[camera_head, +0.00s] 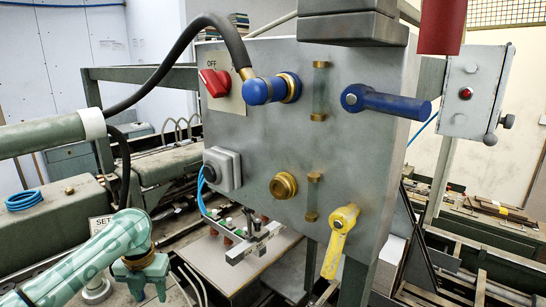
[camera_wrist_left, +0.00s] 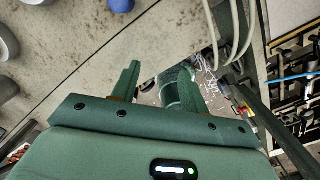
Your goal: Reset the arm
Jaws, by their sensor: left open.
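My left arm (camera_head: 75,262), pale green, comes in from the lower left of the head view. My left gripper (camera_head: 146,290) hangs at its end, left of the grey panel box, with its fingers pointing down. In the left wrist view the two green fingers (camera_wrist_left: 172,82) stand well apart, and I see nothing held between them. A dark green cylinder shape shows beyond the gap, but I cannot tell what it is. My right gripper is in neither view.
The grey panel (camera_head: 300,140) carries a red knob (camera_head: 214,83), blue handles (camera_head: 387,101) and a yellow handle (camera_head: 340,240). A black hose (camera_head: 170,62) arches to it. Below stands a small table (camera_head: 215,262) with fittings. Green machinery (camera_head: 55,215) lies left.

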